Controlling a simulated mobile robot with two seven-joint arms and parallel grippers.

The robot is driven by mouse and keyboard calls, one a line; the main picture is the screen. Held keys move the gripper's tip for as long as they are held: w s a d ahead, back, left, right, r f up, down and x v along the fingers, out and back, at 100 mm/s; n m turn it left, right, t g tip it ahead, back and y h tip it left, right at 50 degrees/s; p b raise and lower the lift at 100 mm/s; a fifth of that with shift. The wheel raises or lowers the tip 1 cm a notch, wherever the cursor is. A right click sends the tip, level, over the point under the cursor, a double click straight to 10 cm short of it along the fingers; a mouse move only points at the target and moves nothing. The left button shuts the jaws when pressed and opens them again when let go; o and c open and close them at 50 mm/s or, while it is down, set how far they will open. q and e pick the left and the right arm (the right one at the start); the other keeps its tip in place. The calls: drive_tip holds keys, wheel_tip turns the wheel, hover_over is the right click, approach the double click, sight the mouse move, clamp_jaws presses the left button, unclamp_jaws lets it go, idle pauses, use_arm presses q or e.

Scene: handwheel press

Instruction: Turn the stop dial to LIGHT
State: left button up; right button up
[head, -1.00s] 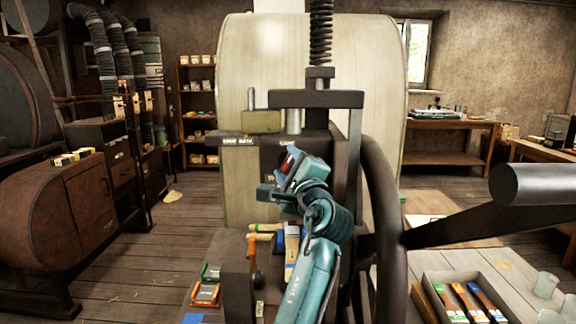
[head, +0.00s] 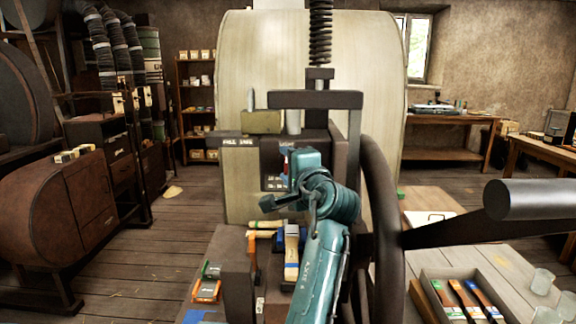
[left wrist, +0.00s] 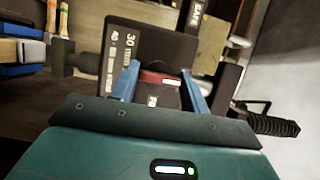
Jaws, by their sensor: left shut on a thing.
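The stop dial (left wrist: 158,78), with a red and white mark, sits on a dark panel (left wrist: 120,45) of the press. My left gripper (left wrist: 160,70) is shut on the dial, one blue finger on each side. In the head view my left gripper (head: 284,166) is at the panel front and mostly hides the dial. A LIGHT label (head: 296,142) shows above it, and small number marks (head: 272,184) lie at lower left. The dial's exact pointing is hard to read. My right gripper is not in view.
The large dark handwheel (head: 384,225) and its thick handle (head: 540,200) stand close right of my arm. The press crossbar (head: 315,99) is above. A tray (head: 427,300) with coloured pieces lies at lower right.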

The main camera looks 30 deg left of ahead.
use_arm(q)
drive_tip(key=o, duration=1)
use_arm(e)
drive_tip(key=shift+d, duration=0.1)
use_arm(q)
drive_tip(key=b+v, duration=0.3)
drive_tip(key=v, duration=1)
drive_tip(key=shift+s+d, duration=0.1)
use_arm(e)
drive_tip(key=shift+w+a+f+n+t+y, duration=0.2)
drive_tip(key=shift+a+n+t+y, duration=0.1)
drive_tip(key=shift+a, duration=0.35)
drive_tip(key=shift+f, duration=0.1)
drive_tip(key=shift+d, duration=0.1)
